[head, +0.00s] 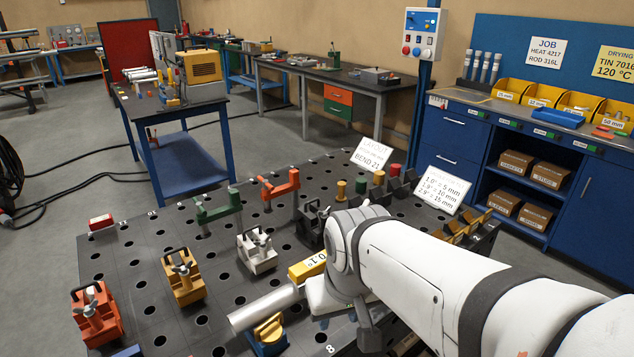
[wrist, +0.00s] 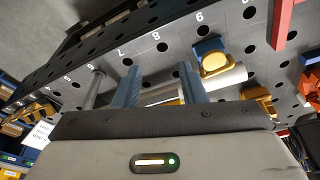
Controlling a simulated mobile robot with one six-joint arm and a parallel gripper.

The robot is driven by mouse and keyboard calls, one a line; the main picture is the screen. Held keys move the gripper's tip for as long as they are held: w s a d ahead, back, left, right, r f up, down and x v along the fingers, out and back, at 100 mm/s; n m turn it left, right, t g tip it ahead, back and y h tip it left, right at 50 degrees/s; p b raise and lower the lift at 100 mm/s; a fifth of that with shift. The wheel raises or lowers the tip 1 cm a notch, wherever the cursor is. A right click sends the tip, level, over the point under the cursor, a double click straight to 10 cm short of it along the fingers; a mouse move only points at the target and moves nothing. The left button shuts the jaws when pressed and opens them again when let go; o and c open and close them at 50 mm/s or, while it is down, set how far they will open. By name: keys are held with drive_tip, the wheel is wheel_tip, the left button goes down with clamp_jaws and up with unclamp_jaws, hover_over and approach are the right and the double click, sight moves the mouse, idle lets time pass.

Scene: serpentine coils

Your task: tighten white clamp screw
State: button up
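The white clamp (head: 257,250) stands on the dark perforated table, in the middle of the head view. It has a dark handle and a small screw knob on top. I cannot make it out in the wrist view. My arm reaches in from the right in the head view, and its fingers are hidden there. In the wrist view my gripper (wrist: 158,82) has its two blue-grey fingers apart, with nothing seen held between them. A silver tube (wrist: 220,80) lies beyond the fingers. In the head view the gripper end is right of and nearer than the white clamp.
The perforated table (head: 150,240) also carries an orange-red clamp (head: 97,314), a yellow-orange clamp (head: 184,277), a green bracket (head: 218,206) and an orange bracket (head: 280,187). The silver tube (head: 262,308) and a yellow block (head: 307,267) are close to my arm. Sign cards stand behind.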

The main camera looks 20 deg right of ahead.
drive_tip(key=w+d+r+m+g+p, duration=0.1)
drive_tip(key=w+d+r, duration=0.2)
drive_tip(key=w+d, duration=0.2)
drive_tip(key=w+d+r+m+g+p, duration=0.1)
drive_tip(key=w+d+r, duration=0.3)
drive_tip(key=w, duration=0.8)
drive_tip(key=w+d+r+m+p, duration=0.1)
drive_tip(key=w+d+r+m, duration=0.1)
drive_tip(key=w+d, duration=0.4)
drive_tip(key=shift+w+r+m+g+p, duration=0.2)
drive_tip(key=shift+w+r, duration=0.15)
drive_tip(key=shift+w, duration=0.3)
drive_tip(key=shift+w+r+m+g+p, duration=0.2)
drive_tip(key=shift+w+r, duration=0.1)
drive_tip(key=shift+w, duration=0.35)
drive_tip(key=shift+w+d+f, duration=0.15)
drive_tip(key=shift+f, duration=0.4)
wheel_tip(320, 180, down, 7)
drive_tip(key=shift+r, duration=0.1)
drive_tip(key=shift+c, duration=0.4)
clamp_jaws()
